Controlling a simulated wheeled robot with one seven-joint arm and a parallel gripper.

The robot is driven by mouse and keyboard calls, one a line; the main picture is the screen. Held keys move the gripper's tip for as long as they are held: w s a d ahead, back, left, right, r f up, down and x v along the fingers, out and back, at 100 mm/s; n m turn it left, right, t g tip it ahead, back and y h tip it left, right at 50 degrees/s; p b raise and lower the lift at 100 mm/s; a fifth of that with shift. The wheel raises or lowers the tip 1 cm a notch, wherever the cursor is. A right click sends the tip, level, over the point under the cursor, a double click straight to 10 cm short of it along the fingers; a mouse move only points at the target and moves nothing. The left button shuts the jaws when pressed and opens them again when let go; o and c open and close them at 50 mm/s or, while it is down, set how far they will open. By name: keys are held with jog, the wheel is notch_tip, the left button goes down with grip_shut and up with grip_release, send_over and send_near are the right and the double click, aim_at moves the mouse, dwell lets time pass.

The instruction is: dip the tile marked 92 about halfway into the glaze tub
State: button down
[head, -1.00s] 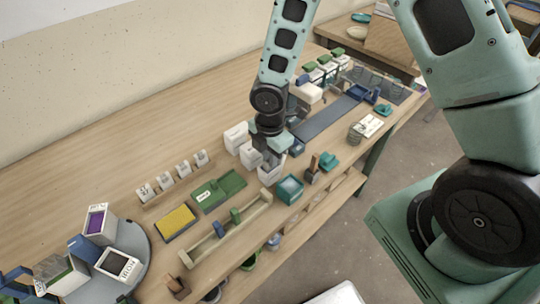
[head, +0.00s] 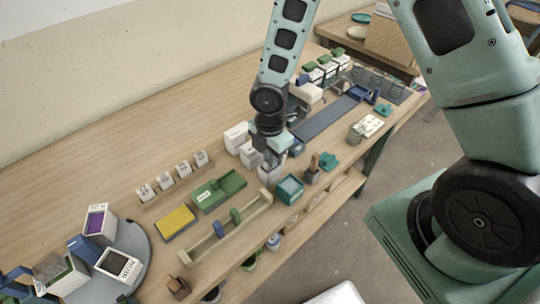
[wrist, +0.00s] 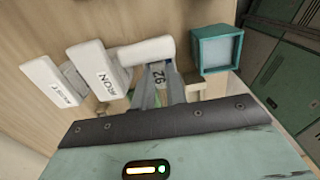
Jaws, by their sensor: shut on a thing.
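My gripper (wrist: 160,88) is shut on a grey-blue tile marked 92 (wrist: 157,76), which shows between the fingers in the wrist view. In the head view, my gripper (head: 272,152) points down over the right end of a row of white tubs, and the tile is not clear there. The nearest white tub (wrist: 146,50) is just beyond the tile in the wrist view; it also shows in the head view (head: 268,173). I cannot tell whether the tile's lower edge is inside it. Its contents are hidden.
Two lettered white tubs, one reading IRON (wrist: 100,78), stand left of it in the wrist view. An open teal box (wrist: 205,68) stands close right. A green tray (head: 230,183), a yellow pad (head: 176,222) and a wooden rack (head: 225,238) lie nearby.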

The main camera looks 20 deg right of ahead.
jog(key=shift+r, duration=0.15)
jog(key=shift+r+p, duration=2.35)
jog(key=shift+r, duration=0.05)
jog(key=shift+r+p, duration=1.5)
jog(key=shift+r, duration=0.05)
jog(key=shift+f, duration=0.1)
jog(key=shift+d, duration=0.1)
